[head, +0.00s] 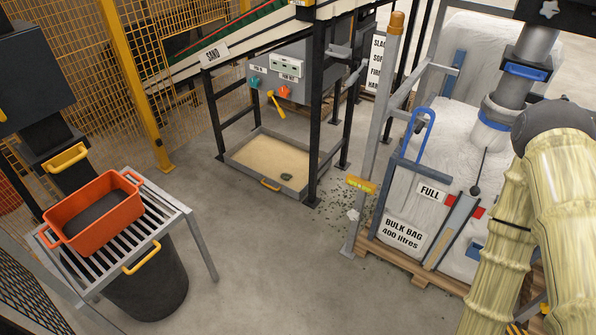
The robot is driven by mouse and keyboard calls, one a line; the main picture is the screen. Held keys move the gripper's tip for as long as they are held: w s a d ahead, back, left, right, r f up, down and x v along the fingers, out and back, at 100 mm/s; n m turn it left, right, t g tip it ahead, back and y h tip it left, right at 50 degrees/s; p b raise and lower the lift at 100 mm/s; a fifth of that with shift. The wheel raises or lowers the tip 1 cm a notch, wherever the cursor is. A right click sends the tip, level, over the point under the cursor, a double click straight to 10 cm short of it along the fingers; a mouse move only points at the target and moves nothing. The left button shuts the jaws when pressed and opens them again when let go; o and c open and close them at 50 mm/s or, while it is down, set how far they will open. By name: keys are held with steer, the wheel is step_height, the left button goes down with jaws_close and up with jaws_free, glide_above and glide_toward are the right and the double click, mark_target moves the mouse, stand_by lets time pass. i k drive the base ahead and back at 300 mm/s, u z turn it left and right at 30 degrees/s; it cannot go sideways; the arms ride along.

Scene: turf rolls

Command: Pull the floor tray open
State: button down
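The floor tray (238,150) is a shallow grey tray filled with pale sand. It sits on the floor under the conveyor frame, between its dark legs. A small dark object (287,177) lies on the sand near the front right. My arm comes in at the right side of the head view, in front of the bulk bag. My gripper cannot be made out in this view.
A slatted stand (184,205) with an orange tub (95,232) and a black bin (150,285) is at left. The bulk bag (405,195) stands on a pallet (400,262) at right. Dark crumbs (338,190) lie beside the tray. The floor (265,265) before the tray is clear.

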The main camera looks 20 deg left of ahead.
mark_target(264, 154)
steer(key=u, duration=0.1)
steer(key=i, duration=0.85)
steer(key=u, duration=0.8)
steer(key=i, duration=0.55)
steer(key=u, duration=0.9)
steer(key=i, duration=1.15)
steer(key=z, duration=0.55)
